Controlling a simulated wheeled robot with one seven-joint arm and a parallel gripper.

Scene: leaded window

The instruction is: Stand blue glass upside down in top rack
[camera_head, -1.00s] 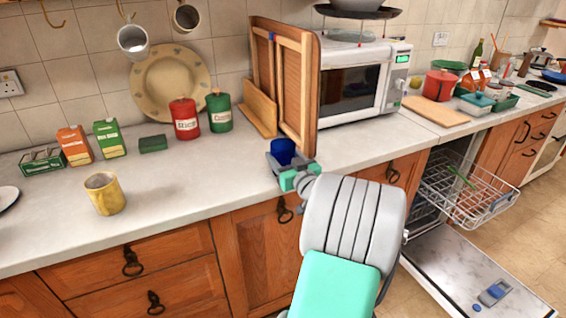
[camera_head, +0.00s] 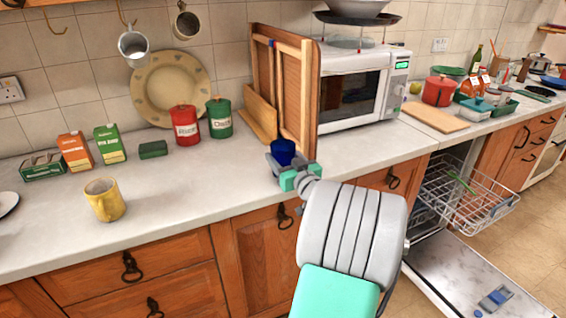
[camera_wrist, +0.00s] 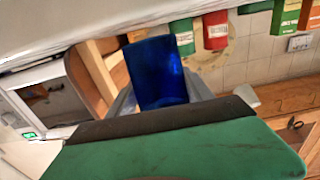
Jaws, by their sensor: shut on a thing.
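The blue glass (camera_head: 283,153) is between the fingers of my gripper (camera_head: 284,168), just over the front part of the worktop, before the wooden boards. In the wrist view the blue glass (camera_wrist: 157,72) rises from behind the green gripper body, and its lower part is hidden. My gripper is shut on it. Which end of the glass is its mouth I cannot tell now. The top rack (camera_head: 470,195) is a wire basket pulled out of the dishwasher at the right, well apart from my gripper. A thin green item (camera_head: 462,181) lies in it.
The dishwasher door (camera_head: 470,275) is lowered, with a blue-grey item (camera_head: 496,297) on it. A microwave (camera_head: 352,88) and upright wooden boards (camera_head: 292,95) stand behind my gripper. A yellow mug (camera_head: 104,199) stands at the left, with clear worktop between.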

